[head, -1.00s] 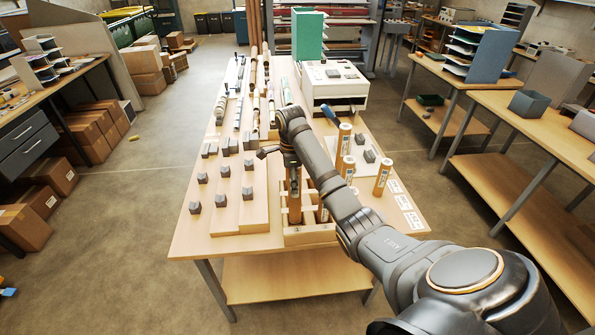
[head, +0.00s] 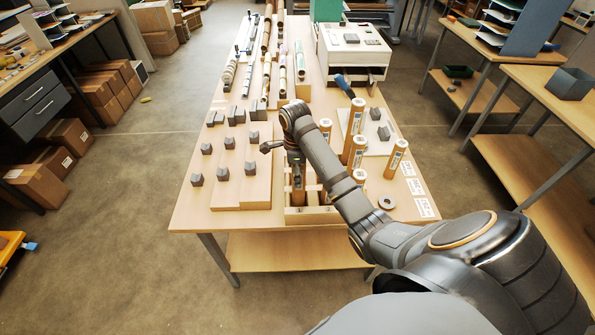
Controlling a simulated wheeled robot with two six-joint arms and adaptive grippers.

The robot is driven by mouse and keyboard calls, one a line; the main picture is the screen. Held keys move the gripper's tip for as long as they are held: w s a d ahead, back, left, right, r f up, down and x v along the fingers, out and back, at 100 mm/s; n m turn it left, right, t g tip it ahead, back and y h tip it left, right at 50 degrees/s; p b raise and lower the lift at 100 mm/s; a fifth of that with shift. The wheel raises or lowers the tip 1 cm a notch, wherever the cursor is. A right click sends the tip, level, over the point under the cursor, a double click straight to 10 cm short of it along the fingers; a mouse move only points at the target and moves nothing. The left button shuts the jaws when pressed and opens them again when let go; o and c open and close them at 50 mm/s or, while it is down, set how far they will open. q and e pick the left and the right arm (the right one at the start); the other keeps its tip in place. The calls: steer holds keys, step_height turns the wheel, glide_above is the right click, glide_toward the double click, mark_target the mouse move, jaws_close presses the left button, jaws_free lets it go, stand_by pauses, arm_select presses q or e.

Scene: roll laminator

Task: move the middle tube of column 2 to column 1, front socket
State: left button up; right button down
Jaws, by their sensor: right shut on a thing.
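My right gripper (head: 297,166) points down over the left part of the wooden rack (head: 312,216) near the table's front edge. It is shut on a brown cardboard tube (head: 298,183), which stands upright with its lower end among the rack's walls. Whether the tube's foot rests in a socket is hidden. Other capped tubes stand to the right behind my arm: a tall one (head: 357,151), another tall one (head: 353,116), and a shorter one (head: 326,127). A short tube (head: 358,177) shows just beside my forearm. My arm hides much of the rack. My left gripper is out of view.
A lone tube (head: 396,158) stands at the right, near white labels (head: 415,186) and a grey ring (head: 386,202). Several grey blocks (head: 223,174) sit on boards at the left. The white laminator (head: 352,48) and long rolls (head: 282,72) are farther back.

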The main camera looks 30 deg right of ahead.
steer(key=shift+f, duration=0.45)
steer(key=c, duration=0.7)
jaws_free()
